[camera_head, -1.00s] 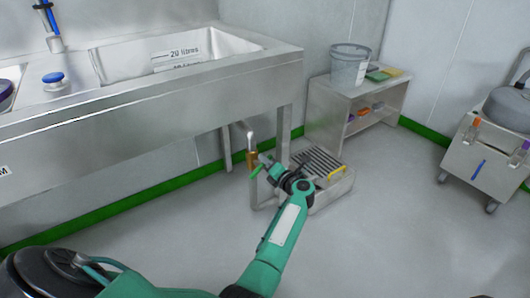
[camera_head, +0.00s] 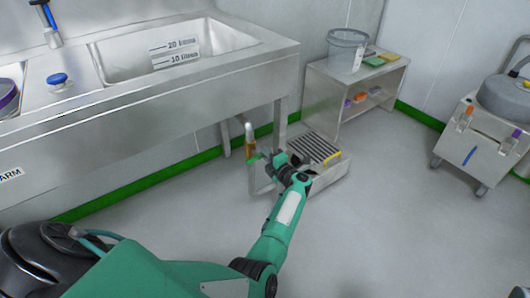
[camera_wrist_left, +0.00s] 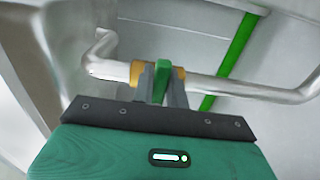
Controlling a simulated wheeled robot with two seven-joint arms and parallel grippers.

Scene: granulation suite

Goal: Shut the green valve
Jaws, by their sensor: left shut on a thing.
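My left gripper (camera_head: 266,158) is shut on the handle. In the head view the handle is small and partly hidden by the gripper. My right gripper is not in view.
A steel sink (camera_head: 150,92) stands above and left of the valve. A low slatted-top steel unit (camera_head: 335,170) is close to the right of my gripper. A shelf with a bucket (camera_head: 346,50) stands behind. A wheeled cart (camera_head: 478,150) is at far right. The front floor is clear.

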